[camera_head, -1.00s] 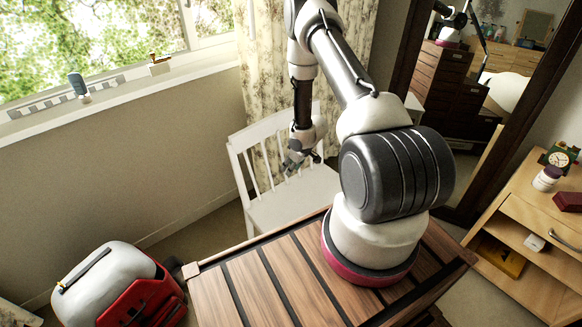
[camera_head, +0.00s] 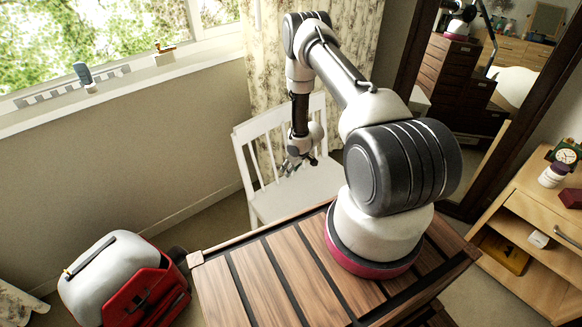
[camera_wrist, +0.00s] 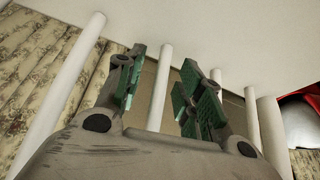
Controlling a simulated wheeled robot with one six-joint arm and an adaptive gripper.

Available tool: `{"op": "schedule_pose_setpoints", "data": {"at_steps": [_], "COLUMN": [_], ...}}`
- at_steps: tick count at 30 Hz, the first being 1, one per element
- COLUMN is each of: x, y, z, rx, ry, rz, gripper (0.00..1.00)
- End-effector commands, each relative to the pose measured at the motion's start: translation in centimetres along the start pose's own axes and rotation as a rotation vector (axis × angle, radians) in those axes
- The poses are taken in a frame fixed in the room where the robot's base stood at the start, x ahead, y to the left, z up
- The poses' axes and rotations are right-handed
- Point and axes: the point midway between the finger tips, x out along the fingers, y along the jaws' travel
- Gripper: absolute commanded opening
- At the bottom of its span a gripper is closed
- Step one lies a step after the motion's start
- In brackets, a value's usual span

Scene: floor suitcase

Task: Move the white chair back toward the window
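The white chair (camera_head: 306,192) stands beyond the wooden-slatted top, near the curtain, with its slatted back toward the wall and window (camera_head: 120,40). My gripper (camera_head: 296,166) hangs above the seat, close to the chair back. In the wrist view the gripper (camera_wrist: 165,80) is open, its green-padded fingers apart. A white back slat (camera_wrist: 158,90) shows in the gap between them, and I see no finger closed on it. More slats stand on both sides, and a white surface, likely the chair seat (camera_wrist: 225,30), fills the top of that view.
A red and white suitcase-like object (camera_head: 125,282) lies on the floor at lower left. A floral curtain (camera_head: 268,70) hangs behind the chair. A tall mirror (camera_head: 415,60) and a wooden drawer unit (camera_head: 530,240) stand at right. Some floor shows left of the chair.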

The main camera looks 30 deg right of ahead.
Motion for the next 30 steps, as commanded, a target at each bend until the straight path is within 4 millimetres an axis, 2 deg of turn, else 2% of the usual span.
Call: {"op": "schedule_pose_setpoints", "data": {"at_steps": [3,9,30], "x": [-0.02,-0.03,0.06], "y": [-0.01,-0.01,-0.15], "z": [0.0,0.0,-0.3], "rx": [0.0,0.0,0.001], "ry": [0.0,0.0,0.001], "rz": [0.0,0.0,0.001], "gripper": [0.37,0.01,0.0]}}
